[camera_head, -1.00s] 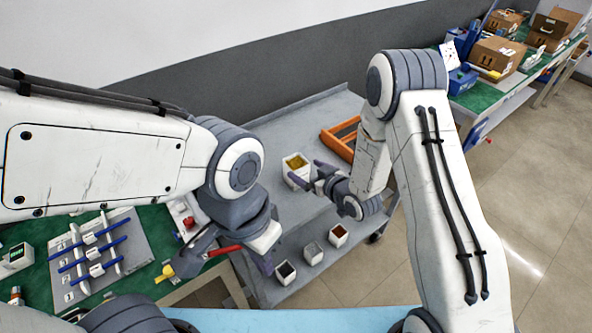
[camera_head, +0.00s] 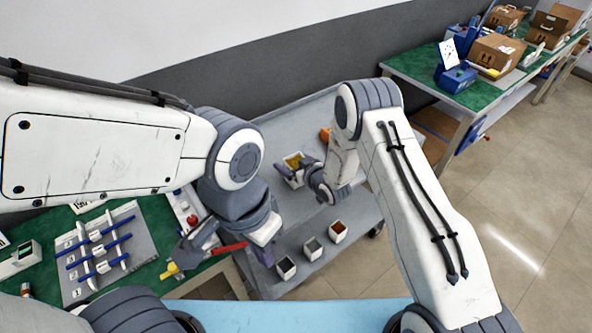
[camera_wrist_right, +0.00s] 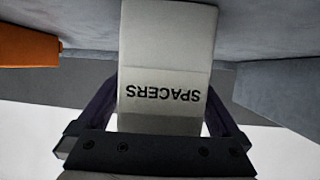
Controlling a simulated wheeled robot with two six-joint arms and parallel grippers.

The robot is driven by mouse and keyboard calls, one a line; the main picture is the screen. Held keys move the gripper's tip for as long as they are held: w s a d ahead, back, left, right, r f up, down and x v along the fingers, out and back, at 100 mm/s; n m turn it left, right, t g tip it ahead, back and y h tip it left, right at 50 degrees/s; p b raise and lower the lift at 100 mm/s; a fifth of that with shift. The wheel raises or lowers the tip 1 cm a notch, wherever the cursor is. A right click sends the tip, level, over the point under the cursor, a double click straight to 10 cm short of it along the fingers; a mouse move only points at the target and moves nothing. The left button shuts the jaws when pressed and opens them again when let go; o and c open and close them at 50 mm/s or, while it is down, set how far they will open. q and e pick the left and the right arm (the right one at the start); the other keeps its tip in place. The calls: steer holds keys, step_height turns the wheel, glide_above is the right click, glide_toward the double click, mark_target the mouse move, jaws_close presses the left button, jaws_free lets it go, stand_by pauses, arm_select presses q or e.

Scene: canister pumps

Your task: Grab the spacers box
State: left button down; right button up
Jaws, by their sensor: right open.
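The spacers box (camera_head: 293,162) is a white open bin with yellow contents on the top shelf of the grey cart. In the right wrist view the box (camera_wrist_right: 170,60) fills the middle, its SPACERS label upside down. My right gripper (camera_wrist_right: 163,118) is open, with one dark finger on each side of the box. In the head view my right gripper (camera_head: 294,169) is at the box's near side and hides part of it.
Three small bins stand on the lower shelf: dark contents (camera_head: 286,268), grey contents (camera_head: 313,248) and reddish contents (camera_head: 338,231). An orange tray (camera_wrist_right: 28,46) is beside the spacers box. The cart (camera_head: 300,122) stands between the left bench (camera_head: 152,222) and the right bench (camera_head: 415,65).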

steer(key=c, duration=1.5)
steer(key=shift+r, duration=0.1)
steer(key=shift+c, duration=0.3)
steer(key=shift+r, duration=0.1)
